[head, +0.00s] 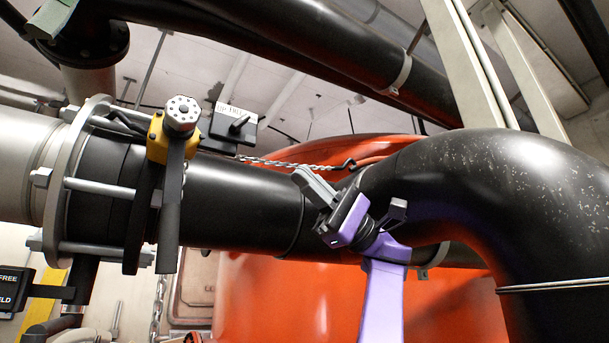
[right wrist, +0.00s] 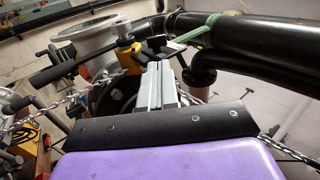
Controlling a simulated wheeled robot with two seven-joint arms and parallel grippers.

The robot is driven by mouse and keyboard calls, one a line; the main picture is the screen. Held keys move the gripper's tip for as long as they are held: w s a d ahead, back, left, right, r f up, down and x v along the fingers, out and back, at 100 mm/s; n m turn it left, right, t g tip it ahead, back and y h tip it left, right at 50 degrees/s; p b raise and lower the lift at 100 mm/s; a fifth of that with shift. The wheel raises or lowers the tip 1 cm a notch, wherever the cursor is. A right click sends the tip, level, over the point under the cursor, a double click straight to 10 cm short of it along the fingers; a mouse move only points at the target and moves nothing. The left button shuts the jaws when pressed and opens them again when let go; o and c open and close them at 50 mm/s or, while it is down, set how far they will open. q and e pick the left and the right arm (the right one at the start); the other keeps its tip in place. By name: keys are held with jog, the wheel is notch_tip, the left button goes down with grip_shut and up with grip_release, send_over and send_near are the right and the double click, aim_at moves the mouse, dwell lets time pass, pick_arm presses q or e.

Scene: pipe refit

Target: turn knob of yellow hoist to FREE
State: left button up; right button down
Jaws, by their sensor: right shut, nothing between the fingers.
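The yellow hoist (head: 158,140) hangs at the flanged black pipe on the left, with a round grey cap on top and a black lever (head: 170,215) pointing down. Beside it is a dark box with a pale label (head: 229,108), only partly legible, and a black knob (head: 238,124) on its face. The hoist (right wrist: 127,50) also shows in the right wrist view, beyond my fingers. My right gripper (head: 312,187), purple and grey, is shut and empty, to the right of and below the knob, clearly apart from it in the picture. My left gripper is not in view.
A chain (head: 290,163) runs right from the hoist area. The large black pipe (head: 235,205) passes behind my gripper, with an orange tank (head: 260,290) below.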

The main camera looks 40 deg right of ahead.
aim_at(248, 120)
jog(key=p+x, duration=0.5)
jog(key=x, duration=0.5)
jog(key=shift+r, duration=0.2)
jog(key=shift+a, duration=0.2)
